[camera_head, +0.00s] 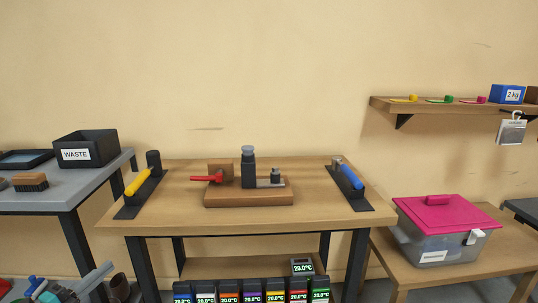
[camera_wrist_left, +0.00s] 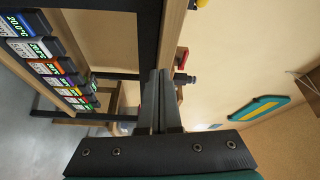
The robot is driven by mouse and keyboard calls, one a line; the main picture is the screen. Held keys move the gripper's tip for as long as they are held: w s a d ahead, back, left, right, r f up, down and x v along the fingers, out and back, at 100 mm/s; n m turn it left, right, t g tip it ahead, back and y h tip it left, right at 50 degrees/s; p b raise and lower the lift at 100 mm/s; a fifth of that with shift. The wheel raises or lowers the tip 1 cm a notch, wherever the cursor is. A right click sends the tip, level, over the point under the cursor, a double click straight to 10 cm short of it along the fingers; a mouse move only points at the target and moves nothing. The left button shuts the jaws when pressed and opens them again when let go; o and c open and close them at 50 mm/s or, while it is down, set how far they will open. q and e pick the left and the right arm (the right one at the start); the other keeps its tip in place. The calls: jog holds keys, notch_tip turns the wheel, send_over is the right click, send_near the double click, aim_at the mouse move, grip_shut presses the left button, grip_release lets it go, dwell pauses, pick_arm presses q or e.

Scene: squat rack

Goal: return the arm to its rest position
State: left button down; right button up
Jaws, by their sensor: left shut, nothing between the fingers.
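My left gripper (camera_head: 108,267) shows at the lower left of the head view, in front of and below the left front of the wooden table (camera_head: 140,222). In the left wrist view its two dark fingers (camera_wrist_left: 159,72) lie together, shut with nothing between them. The wrist view is turned on its side, with the table's edge and dark leg beyond the fingers. My right gripper is in neither view.
The table bears a wooden block fixture (camera_head: 248,199) and yellow (camera_head: 137,182) and blue (camera_head: 349,175) handled tools. Several temperature displays (camera_head: 250,293) stand below. A grey bench with a WASTE bin (camera_head: 86,150) is left; a pink-lidded box (camera_head: 440,213) is right.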

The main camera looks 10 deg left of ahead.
pick_arm(q)
jog(key=s+d+f+n+g+y+p, duration=0.35)
jog(key=s+f+n, duration=0.3)
jog(key=f, duration=0.65)
jog(key=s+d+f+n+g+y+p, duration=0.2)
jog(key=s+d+f+n+g, duration=0.4)
jog(key=f, duration=0.6)
jog(key=s+d+f+n+g+p, duration=0.1)
jog(key=s+d+f+g, duration=0.1)
jog(key=s, duration=0.5)
jog(key=s+d+f+n+g+p, duration=0.1)
jog(key=s+d+f+g, duration=0.1)
jog(key=s+d+f, duration=0.3)
jog(key=s+d+f+n+g+h+p, duration=0.1)
jog(key=s+d+f+g, duration=0.1)
jog(key=s+d, duration=0.4)
jog(key=s+f, duration=0.1)
jog(key=s, duration=0.4)
jog(key=shift+d+f+p, duration=0.25)
jog(key=shift+f+p, duration=0.05)
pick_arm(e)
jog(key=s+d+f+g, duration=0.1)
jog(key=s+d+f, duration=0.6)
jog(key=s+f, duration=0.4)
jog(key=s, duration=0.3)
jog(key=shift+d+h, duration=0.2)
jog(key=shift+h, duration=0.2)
